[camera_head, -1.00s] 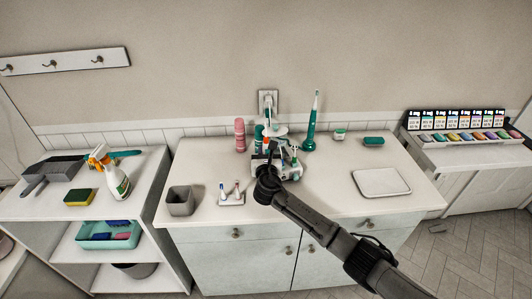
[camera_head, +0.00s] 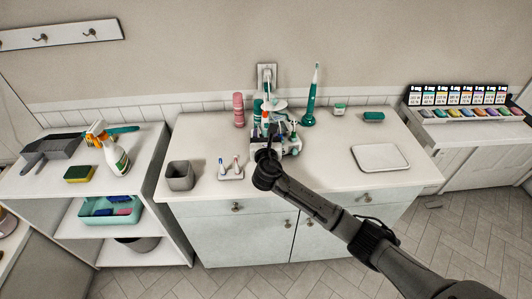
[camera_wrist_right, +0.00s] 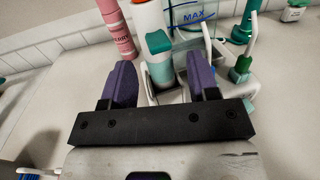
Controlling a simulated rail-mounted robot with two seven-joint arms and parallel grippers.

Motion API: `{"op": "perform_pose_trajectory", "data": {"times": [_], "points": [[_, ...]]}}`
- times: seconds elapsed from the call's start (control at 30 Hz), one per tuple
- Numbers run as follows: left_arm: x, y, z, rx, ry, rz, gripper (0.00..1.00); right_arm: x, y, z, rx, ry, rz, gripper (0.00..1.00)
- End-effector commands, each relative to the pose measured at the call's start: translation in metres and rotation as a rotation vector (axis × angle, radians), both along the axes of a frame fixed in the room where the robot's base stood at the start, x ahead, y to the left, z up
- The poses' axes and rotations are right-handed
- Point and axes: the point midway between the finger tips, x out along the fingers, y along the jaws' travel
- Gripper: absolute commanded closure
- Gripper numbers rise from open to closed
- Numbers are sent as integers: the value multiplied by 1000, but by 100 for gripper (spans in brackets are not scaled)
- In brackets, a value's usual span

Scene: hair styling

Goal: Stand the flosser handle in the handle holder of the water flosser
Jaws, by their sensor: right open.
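The water flosser stands at the back of the counter; its clear tank (camera_wrist_right: 195,14) with a blue MAX mark shows in the right wrist view. In front are white holder parts. A small green upright piece with a thin pale tip (camera_wrist_right: 240,68) stands at their right; I cannot tell whether it is the flosser handle. A white and teal upright piece (camera_wrist_right: 160,62) shows between the fingers of my right gripper (camera_wrist_right: 163,80), which is open. I cannot tell if they touch it. In the head view my right gripper (camera_head: 270,148) hides part of this cluster. My left gripper is out of view.
A pink bottle (camera_head: 239,110) and a teal electric toothbrush (camera_head: 310,105) stand on either side of the cluster. A small toothbrush stand (camera_head: 230,172), grey cup (camera_head: 180,176) and white tray (camera_head: 380,157) sit on the counter. Counter is clear between cluster and tray.

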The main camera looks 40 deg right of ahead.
Motion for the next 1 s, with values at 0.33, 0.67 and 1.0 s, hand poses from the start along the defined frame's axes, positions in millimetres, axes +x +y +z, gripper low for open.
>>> {"op": "perform_pose_trajectory", "data": {"times": [0.33,0.67,1.0], "points": [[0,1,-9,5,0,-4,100,-52,40,-2,1,-1,3,45],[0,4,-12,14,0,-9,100,-75,57,0,0,-1,0,45],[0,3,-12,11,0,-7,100,-77,58,0,76,-57,0,45]]}}
